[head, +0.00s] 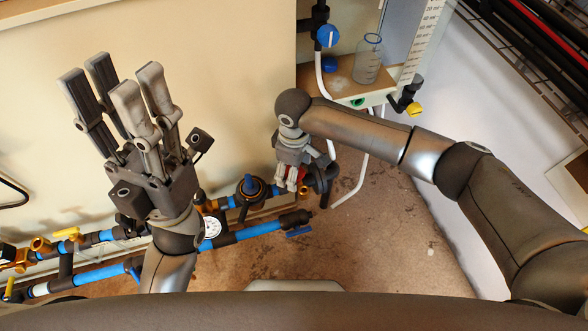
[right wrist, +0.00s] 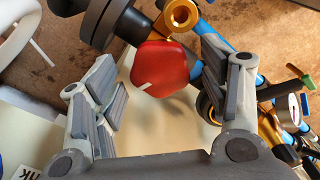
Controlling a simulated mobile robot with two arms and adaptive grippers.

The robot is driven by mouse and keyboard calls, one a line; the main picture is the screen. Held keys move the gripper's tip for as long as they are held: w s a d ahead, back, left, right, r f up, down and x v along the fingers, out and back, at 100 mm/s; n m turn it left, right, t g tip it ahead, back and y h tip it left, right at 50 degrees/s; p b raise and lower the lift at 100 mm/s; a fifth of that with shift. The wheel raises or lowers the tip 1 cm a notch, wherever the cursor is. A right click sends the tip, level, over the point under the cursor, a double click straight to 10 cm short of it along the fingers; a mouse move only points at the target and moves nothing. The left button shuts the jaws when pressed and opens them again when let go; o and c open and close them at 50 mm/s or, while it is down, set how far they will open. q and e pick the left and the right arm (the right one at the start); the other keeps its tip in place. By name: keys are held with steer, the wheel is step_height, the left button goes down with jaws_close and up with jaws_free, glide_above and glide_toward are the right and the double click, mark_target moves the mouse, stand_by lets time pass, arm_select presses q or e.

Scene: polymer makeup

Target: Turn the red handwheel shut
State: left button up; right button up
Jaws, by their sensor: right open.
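The red handwheel (right wrist: 160,68) shows in the right wrist view as a rounded red knob with a small pale mark near its lower edge. It sits on pipework with a brass fitting above it. My right gripper (right wrist: 160,85) is open, with its fingers on either side of the handwheel and visible gaps to it. In the head view my right gripper (head: 294,171) points down at the pipes, and only bits of red show by its fingers. My left gripper (head: 112,72) is raised at the left with its fingers spread, open and empty, away from the handwheel.
Blue pipes (head: 262,229) with black joints, a white gauge (head: 211,227) and yellow-handled valves (head: 66,234) run along the lower left. A white hose (head: 352,187) hangs near my right gripper.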

steer(key=c, duration=1)
